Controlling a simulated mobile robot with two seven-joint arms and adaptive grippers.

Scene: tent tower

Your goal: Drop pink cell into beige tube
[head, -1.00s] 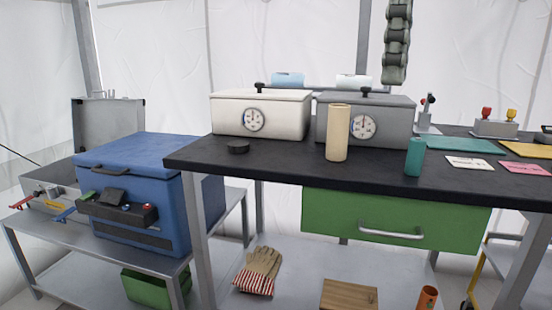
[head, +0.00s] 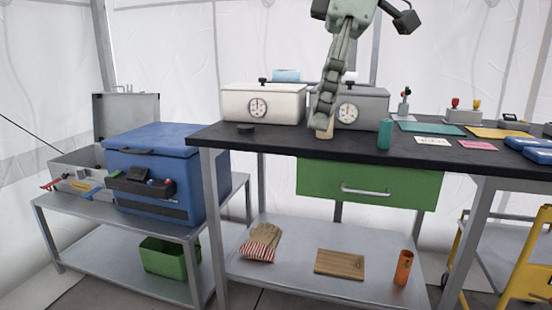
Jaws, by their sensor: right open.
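The beige tube (head: 325,134) stands upright near the front edge of the black table, in front of the grey box. Only its lower part shows, since my right gripper covers the rest. My right gripper (head: 323,118) comes down from the top with its grey-green fingers at the tube in the picture. It is open; whether it touches the tube I cannot tell. I see no pink cell anywhere, and the inside of the tube is hidden. My left gripper is not in view.
A teal tube (head: 385,134) stands right of the beige tube on the black table (head: 280,141). A black puck (head: 246,128) lies to the left. The white box (head: 262,103) and grey box (head: 366,111) stand behind. Cards and a teal mat (head: 431,128) lie at right.

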